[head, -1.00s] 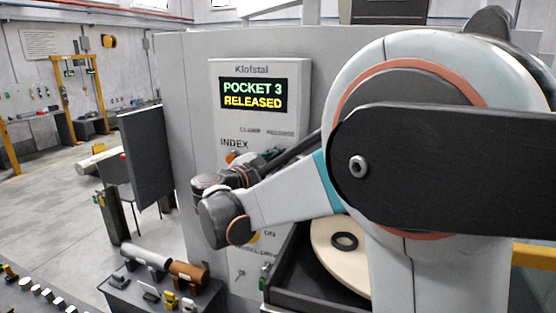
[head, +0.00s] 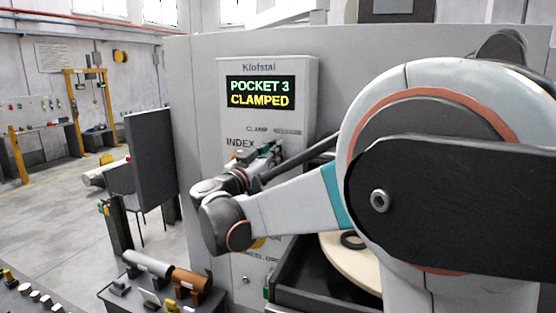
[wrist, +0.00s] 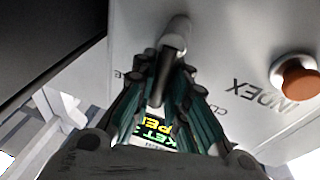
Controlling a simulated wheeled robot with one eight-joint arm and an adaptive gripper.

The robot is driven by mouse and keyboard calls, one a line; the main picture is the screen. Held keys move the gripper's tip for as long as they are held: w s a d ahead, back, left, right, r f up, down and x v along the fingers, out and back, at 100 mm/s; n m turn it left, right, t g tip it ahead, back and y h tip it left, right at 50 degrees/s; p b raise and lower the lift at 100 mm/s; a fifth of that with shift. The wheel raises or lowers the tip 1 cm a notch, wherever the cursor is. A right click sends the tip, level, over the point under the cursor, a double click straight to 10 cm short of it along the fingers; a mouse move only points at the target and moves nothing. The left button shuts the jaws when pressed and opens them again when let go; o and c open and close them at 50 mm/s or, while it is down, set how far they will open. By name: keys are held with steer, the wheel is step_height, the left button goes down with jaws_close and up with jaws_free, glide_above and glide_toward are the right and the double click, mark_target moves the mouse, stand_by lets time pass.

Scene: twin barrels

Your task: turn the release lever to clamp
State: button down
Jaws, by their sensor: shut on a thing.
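The release lever (wrist: 172,52) is a grey bar in the wrist view, running down between the fingers of my gripper (wrist: 163,82). My gripper is shut on it. In the head view my gripper (head: 268,150) is at the panel, just below the clamp marking, and the lever is mostly hidden behind my fingers and wrist. The display (head: 261,93) on the Klofstal panel (head: 300,70) reads POCKET 3 CLAMPED.
An orange-brown INDEX button (wrist: 298,78) is on the panel close beside my gripper. A dark tray with a pale round disc (head: 345,262) is below my arm. A small table (head: 122,298) holds a grey cylinder (head: 148,263) and a brown one (head: 192,283).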

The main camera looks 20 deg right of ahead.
steer(key=shift+w+a+f+n+t+y+b, duration=0.3)
steer(key=shift+n+t+b, duration=0.3)
steer(key=shift+n, duration=1.25)
steer(key=shift+w+a+f+n+t+y+b, duration=0.15)
steer(key=shift+w+a+n+t+y+b, duration=0.35)
steer(key=shift+n, duration=1.4)
steer(key=shift+w+a+f+n+t+y+b, duration=0.2)
steer(key=shift+n+t+b, duration=0.5)
steer(key=shift+n, duration=1.15)
steer(key=shift+w+a, duration=0.1)
steer(key=c, duration=1.6)
jaws_free()
steer(key=shift+o, duration=0.2)
steer(key=v, duration=0.7)
steer(key=shift+s+a+f, duration=0.15)
steer(key=shift+s+a, duration=0.05)
